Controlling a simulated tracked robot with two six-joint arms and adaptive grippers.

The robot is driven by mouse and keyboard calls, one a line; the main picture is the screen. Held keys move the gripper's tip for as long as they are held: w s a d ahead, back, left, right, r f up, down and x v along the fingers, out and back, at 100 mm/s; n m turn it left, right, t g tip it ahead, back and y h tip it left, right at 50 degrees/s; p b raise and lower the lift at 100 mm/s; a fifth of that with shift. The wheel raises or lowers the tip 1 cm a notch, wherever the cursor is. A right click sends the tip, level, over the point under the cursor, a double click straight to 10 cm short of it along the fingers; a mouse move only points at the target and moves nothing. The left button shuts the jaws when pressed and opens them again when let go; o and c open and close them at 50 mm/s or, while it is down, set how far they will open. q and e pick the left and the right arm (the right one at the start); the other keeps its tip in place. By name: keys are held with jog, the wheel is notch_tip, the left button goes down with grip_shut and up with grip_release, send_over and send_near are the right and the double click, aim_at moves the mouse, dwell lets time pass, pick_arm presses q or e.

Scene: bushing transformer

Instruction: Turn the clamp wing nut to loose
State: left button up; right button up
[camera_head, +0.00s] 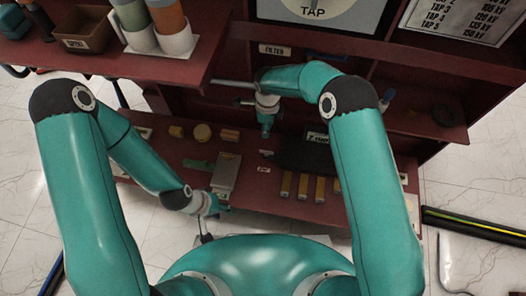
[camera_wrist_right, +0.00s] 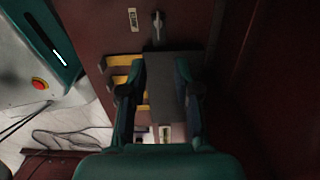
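A small light grey fitting that looks like the wing nut (camera_head: 266,153) is on the red lower shelf, just left of a dark box and behind a small white label. It also shows near the top of the right wrist view (camera_wrist_right: 157,22), beside its label. Whether it is tight or loose is too small to tell. My right gripper (camera_head: 266,132) points down above and behind it in the head view. In the right wrist view its two fingers (camera_wrist_right: 160,70) are apart with nothing held between them. My left gripper (camera_head: 222,209) is low at the shelf's front edge; its fingers are too small to read.
The dark box (camera_head: 305,153) stands right of the fitting, with several yellow blocks (camera_head: 303,187) in front. A grey plate (camera_head: 226,174) lies to the left. The upper left shelf holds a brown bin (camera_head: 84,42). A wall panel (camera_head: 318,15) rises behind.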

aim_at(267, 152)
notch_tip(267, 152, down, 16)
jog(key=b, duration=0.4)
jog(key=shift+r, duration=0.2)
grip_shut()
